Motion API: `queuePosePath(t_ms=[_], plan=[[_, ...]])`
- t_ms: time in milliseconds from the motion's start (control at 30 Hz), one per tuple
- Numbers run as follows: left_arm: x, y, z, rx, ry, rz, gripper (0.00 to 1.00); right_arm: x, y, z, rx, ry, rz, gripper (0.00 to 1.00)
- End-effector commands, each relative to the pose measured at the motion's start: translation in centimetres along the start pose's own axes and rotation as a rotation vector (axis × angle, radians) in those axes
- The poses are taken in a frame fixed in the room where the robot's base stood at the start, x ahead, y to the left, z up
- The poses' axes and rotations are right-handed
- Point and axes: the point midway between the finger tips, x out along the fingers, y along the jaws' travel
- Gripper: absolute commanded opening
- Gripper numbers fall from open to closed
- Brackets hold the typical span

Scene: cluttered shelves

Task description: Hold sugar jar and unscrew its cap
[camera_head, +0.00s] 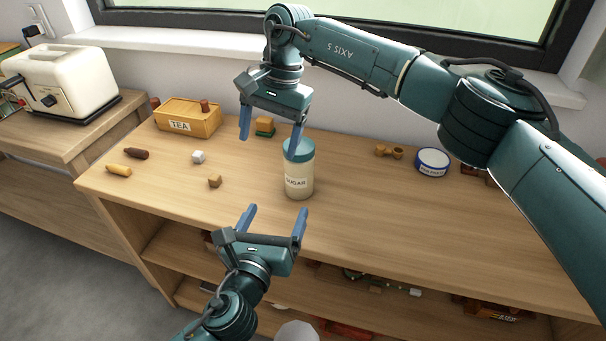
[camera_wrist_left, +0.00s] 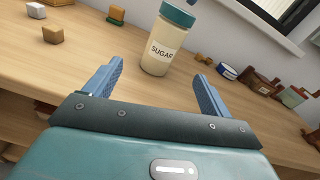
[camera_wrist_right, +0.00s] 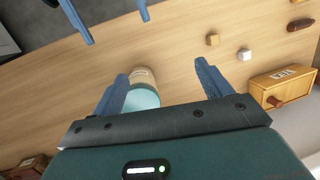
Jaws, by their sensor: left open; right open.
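The sugar jar (camera_head: 299,181) stands upright on the wooden counter, cream-coloured with a SUGAR label and a teal cap (camera_head: 303,151). It also shows in the left wrist view (camera_wrist_left: 160,50) and, partly hidden by a finger, in the right wrist view (camera_wrist_right: 142,78). My left gripper (camera_head: 275,220) is open and empty, in front of the jar and apart from it; in its wrist view the jar stands beyond the fingers. My right gripper (camera_head: 269,146) is open and empty above the counter; one finger overlaps the cap in the head view, and I cannot tell whether they touch.
A yellow TEA box (camera_head: 187,118) stands at the back left, with small cubes (camera_head: 198,157) and brown pieces (camera_head: 136,153) near it. A round blue-and-white tin (camera_head: 432,162) stands to the right. A toaster (camera_head: 65,82) is on the left. The counter front right is clear.

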Motion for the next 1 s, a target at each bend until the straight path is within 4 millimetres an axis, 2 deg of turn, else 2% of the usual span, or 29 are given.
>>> queuePosePath(t_ms=[33, 100, 233, 367, 467, 800, 1000], plan=[[0.2, -0.2, -0.1, 0.064, -0.018, -0.01, 0.83, -1.8, 0.9, -1.4, -0.023, 0.07, 0.058, 0.78], [0.3, -0.4, 0.1, 0.126, -0.034, -0.017, 0.83, -3.6, 2.0, -2.5, -0.041, 0.127, 0.121, 0.78], [0.5, -0.6, 0.3, 0.18, -0.048, -0.024, 0.83, -5.4, 3.0, -3.5, -0.055, 0.174, 0.175, 0.78], [1.5, -0.7, 0.5, 0.186, -0.051, -0.023, 0.83, -5.6, 3.1, -3.5, -0.056, 0.177, 0.182, 0.78], [3.0, -0.7, 0.6, 0.185, -0.052, -0.023, 0.83, -5.6, 3.1, -3.5, -0.055, 0.176, 0.18, 0.78], [9.6, -0.9, 0.9, 0.181, -0.05, -0.023, 0.83, -5.5, 3.1, -3.5, -0.055, 0.174, 0.177, 0.78], [12.4, -0.9, 1.0, 0.18, -0.049, -0.022, 0.83, -5.5, 3.1, -3.5, -0.055, 0.174, 0.176, 0.78]])
